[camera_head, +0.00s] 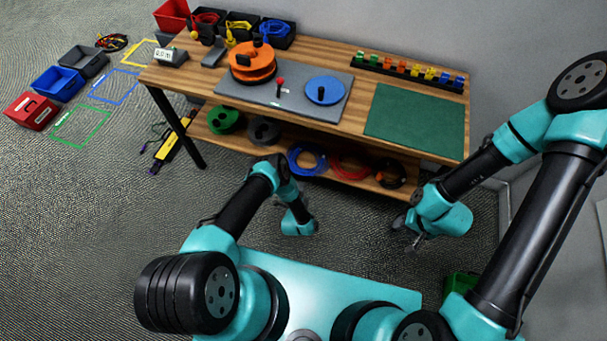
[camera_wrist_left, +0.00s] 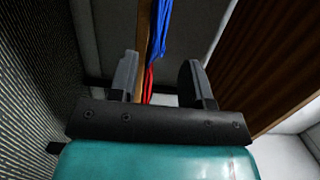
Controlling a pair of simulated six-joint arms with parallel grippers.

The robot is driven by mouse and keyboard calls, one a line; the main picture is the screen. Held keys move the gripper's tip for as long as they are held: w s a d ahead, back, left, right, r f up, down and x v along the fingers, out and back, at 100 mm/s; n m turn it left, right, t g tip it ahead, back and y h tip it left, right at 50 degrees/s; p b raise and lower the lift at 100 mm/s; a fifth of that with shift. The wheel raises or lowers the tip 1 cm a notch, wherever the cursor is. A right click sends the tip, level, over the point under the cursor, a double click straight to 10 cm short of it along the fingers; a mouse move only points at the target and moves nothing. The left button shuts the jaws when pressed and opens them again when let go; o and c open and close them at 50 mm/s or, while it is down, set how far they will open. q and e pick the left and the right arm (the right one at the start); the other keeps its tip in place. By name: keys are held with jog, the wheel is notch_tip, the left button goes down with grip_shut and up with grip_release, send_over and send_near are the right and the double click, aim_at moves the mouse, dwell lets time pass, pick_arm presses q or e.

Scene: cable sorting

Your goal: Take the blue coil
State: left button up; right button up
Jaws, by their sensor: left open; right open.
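The blue coil (camera_head: 294,160) lies on the lower shelf of the workbench, left of a red coil (camera_head: 343,168). My left gripper (camera_head: 299,225) is in front of that shelf, below the blue coil in the head view and apart from it; its fingers are hidden there. In the left wrist view my left gripper (camera_wrist_left: 160,80) is open and empty. A blue strip (camera_wrist_left: 158,28), apparently the coil, shows beyond the gap between its fingers, with red (camera_wrist_left: 149,85) below it. My right gripper (camera_head: 412,232) is open and empty near the bench's right front leg.
The lower shelf (camera_head: 262,155) also holds a green spool (camera_head: 224,119), a dark spool (camera_head: 264,131) and a black coil (camera_head: 389,174). The bench top (camera_head: 361,98) overhangs it. A bench leg (camera_head: 176,126) stands at the left.

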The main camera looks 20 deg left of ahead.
aim_at(303, 172)
pick_arm(q)
jog(key=w, duration=0.7)
jog(key=shift+w+a, duration=0.25)
jog(key=shift+w, duration=0.15)
grip_shut()
dwell(0.5)
jog(key=shift+r, duration=1.3)
